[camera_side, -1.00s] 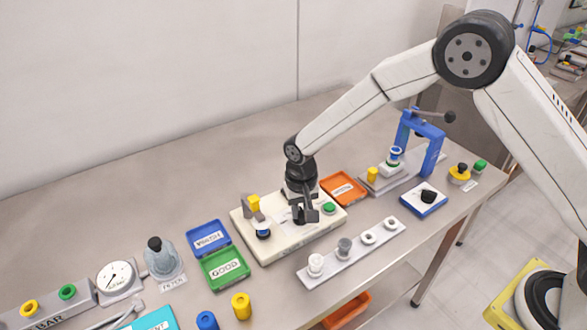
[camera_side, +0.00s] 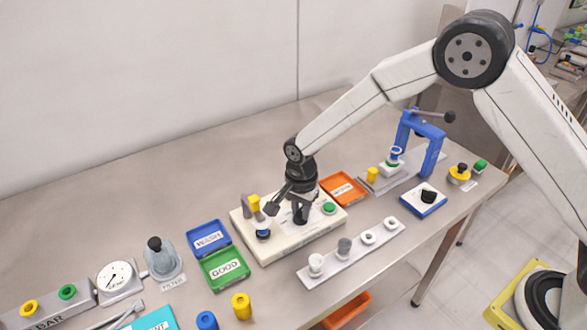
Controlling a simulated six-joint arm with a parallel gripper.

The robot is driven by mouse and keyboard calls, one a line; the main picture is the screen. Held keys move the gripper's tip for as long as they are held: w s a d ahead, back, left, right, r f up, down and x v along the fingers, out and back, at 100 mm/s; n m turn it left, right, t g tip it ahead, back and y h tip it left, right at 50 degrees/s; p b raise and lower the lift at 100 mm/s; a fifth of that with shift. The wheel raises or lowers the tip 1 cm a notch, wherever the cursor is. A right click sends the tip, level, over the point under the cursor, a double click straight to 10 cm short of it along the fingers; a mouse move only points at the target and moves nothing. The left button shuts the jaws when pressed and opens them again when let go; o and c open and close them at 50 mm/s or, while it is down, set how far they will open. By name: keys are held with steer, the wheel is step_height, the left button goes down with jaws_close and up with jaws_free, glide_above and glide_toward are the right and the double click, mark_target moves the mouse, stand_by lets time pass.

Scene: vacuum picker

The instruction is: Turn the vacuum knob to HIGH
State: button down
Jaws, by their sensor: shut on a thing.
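The cream vacuum unit (camera_side: 277,245) sits in the middle of the table. My gripper (camera_side: 288,212) points down over its top face, between the blue-and-white part on the left and the green button (camera_side: 329,208) on the right. It is shut on the vacuum knob. The knob itself is hidden by the fingers, and its marks are too small to read, so I cannot tell its setting. The yellow piece (camera_side: 254,203) stands at the unit's back left.
The blue tray (camera_side: 222,229) and green tray (camera_side: 210,272) lie left of the unit, the orange tray (camera_side: 355,197) behind its right end. A white rack (camera_side: 325,278) with several small cups stands in front. A blue press (camera_side: 432,158) stands farther right.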

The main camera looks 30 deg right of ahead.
steer(key=shift+m, duration=0.5)
steer(key=c, duration=0.6)
jaws_free()
steer(key=shift+o, duration=0.2)
steer(key=shift+r, duration=0.1)
steer(key=shift+r, duration=3.8)
